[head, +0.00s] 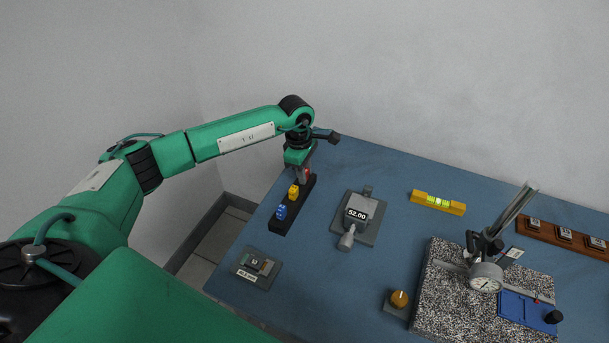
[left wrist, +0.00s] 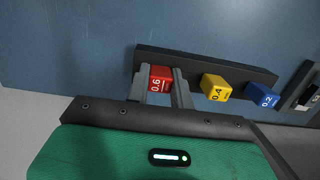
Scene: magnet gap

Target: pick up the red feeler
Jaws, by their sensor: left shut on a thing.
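The red feeler (left wrist: 159,79), marked 0.6, sits between my left gripper's fingers in the left wrist view. In the head view it shows as a small red patch (head: 307,174) at the far end of the black rack (head: 296,212). My left gripper (head: 303,174) reaches down over that end and is shut on the red feeler. The feeler appears to be at the rack, and I cannot tell whether it is lifted. The yellow feeler (left wrist: 216,87), marked 0.4, and the blue feeler (left wrist: 262,96), marked 0.2, stand in the rack beside it. My right gripper is not in view.
A grey device reading 52.00 (head: 357,213) stands right of the rack. A small grey plate with a part (head: 257,266) lies at the front left. A yellow level (head: 437,202), a speckled block (head: 440,300) and a dial gauge (head: 485,280) are farther right.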

